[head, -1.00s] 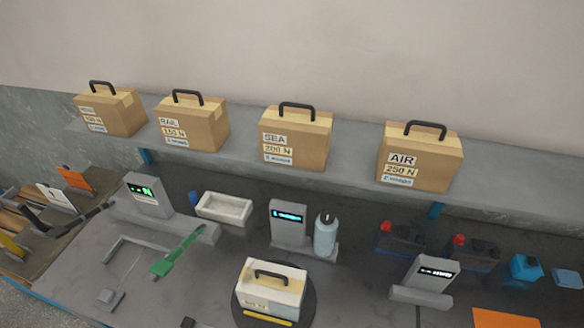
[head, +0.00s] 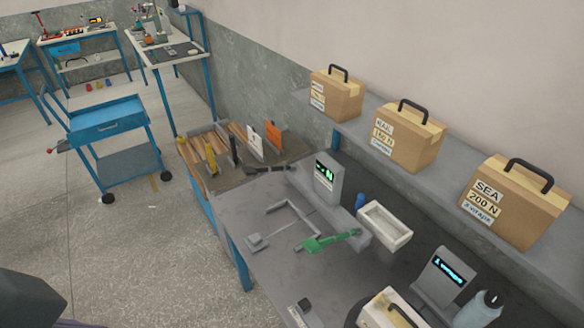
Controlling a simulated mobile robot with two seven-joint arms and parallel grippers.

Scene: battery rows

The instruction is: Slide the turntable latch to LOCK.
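The turntable (head: 352,315) shows only as a sliver of dark disc at the bottom edge of the head view. A pale box with a black handle (head: 392,312) stands on it and is cut off by the frame. A small grey block with a black top (head: 304,308) lies left of the turntable; I cannot tell whether it belongs to the latch. The latch and any LOCK marking cannot be made out. Neither of my grippers is in view.
On the bench are a green tool (head: 328,241), a white tray (head: 385,226), display units (head: 326,186) and a bottle (head: 478,310). A blue cart (head: 108,122) stands on the left floor, with open floor around it.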

